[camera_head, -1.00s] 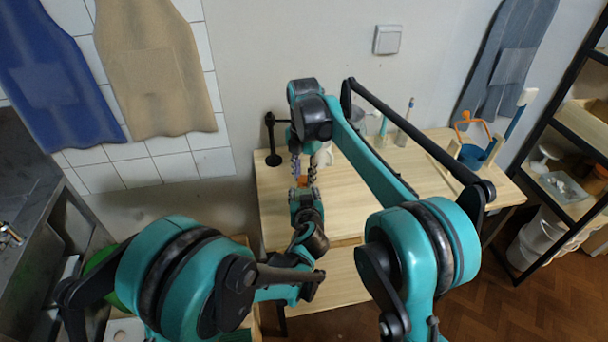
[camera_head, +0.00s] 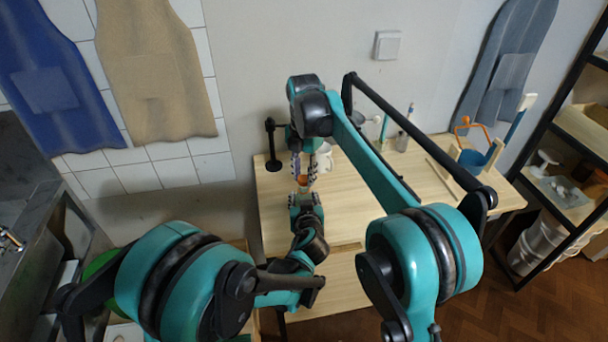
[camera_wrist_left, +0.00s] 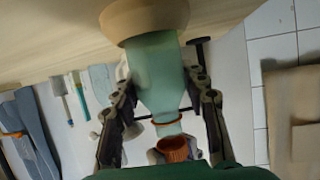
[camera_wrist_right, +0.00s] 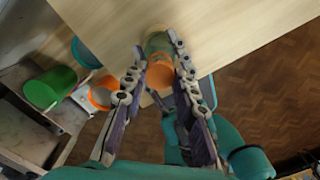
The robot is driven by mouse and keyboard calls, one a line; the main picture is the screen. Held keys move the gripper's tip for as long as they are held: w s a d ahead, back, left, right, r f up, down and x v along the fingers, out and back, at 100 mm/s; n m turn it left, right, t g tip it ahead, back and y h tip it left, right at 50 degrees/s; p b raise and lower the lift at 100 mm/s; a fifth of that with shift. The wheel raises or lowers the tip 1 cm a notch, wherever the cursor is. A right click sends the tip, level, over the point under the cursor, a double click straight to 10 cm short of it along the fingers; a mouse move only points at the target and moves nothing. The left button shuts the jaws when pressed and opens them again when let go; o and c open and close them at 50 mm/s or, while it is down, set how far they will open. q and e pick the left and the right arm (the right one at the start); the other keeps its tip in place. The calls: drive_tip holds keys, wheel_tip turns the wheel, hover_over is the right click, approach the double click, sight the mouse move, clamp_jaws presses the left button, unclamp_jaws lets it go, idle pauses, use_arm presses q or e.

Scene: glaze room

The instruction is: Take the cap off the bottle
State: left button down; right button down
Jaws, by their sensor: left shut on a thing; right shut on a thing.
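The pale green bottle (camera_wrist_left: 158,75) shows upside down in the left wrist view, with a round wooden base (camera_wrist_left: 145,20) against the table and an orange ring on its neck. My left gripper (camera_wrist_left: 160,98) is shut on the bottle's body from the side. The ribbed orange cap (camera_wrist_left: 175,149) is at the neck end; I cannot tell whether it still touches the neck. In the right wrist view the cap (camera_wrist_right: 160,73) sits between the fingers of my right gripper (camera_wrist_right: 157,50), shut on it from above. In the head view the fingers largely hide both.
The wooden table (camera_head: 350,215) has clear room to the right of the grippers. A blue container (camera_head: 472,160) with an orange handle stands at the right. A dark stand (camera_head: 272,148) is close at the left. A shelf rack (camera_head: 545,160) is far right.

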sight(304, 178)
drive_tip(key=shift+r, duration=2.05)
use_arm(q)
drive_tip(key=c, duration=0.8)
unclamp_jaws()
drive_tip(key=shift+o, duration=0.2)
